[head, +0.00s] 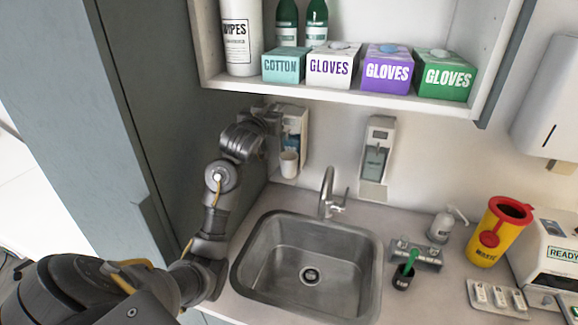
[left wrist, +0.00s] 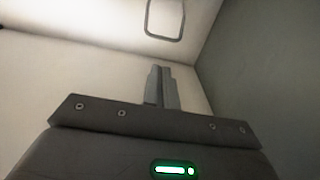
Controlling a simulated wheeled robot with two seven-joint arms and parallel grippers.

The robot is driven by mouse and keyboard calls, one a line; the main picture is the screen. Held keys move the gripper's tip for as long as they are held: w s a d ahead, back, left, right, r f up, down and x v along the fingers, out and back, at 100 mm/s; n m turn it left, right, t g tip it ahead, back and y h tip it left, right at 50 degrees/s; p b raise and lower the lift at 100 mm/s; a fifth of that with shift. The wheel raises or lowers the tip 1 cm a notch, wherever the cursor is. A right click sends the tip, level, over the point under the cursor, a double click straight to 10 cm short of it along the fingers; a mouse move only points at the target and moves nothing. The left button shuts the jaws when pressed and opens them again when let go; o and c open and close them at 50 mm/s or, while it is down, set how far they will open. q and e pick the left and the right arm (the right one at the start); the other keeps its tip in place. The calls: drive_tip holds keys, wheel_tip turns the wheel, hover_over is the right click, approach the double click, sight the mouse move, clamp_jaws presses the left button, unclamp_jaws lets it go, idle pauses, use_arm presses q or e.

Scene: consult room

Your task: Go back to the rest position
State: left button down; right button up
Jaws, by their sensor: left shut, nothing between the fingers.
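My left arm comes in from the lower left and rises along the left of the sink. My left gripper (head: 272,122) is up by the wall, beside the left wall dispenser (head: 294,130), and this dispenser partly overlaps with it in the picture; whether they touch I cannot tell. In the left wrist view the two fingers (left wrist: 162,88) are together with nothing between them. A pale wall and a grey panel lie beyond them. My right gripper is not in view.
A white cup (head: 289,164) sits low in the left dispenser. The shelf (head: 350,96) with glove boxes hangs just above the gripper. A grey cabinet side (head: 150,110) stands left. The sink (head: 300,255) is empty. A yellow waste bin (head: 492,235) stands right.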

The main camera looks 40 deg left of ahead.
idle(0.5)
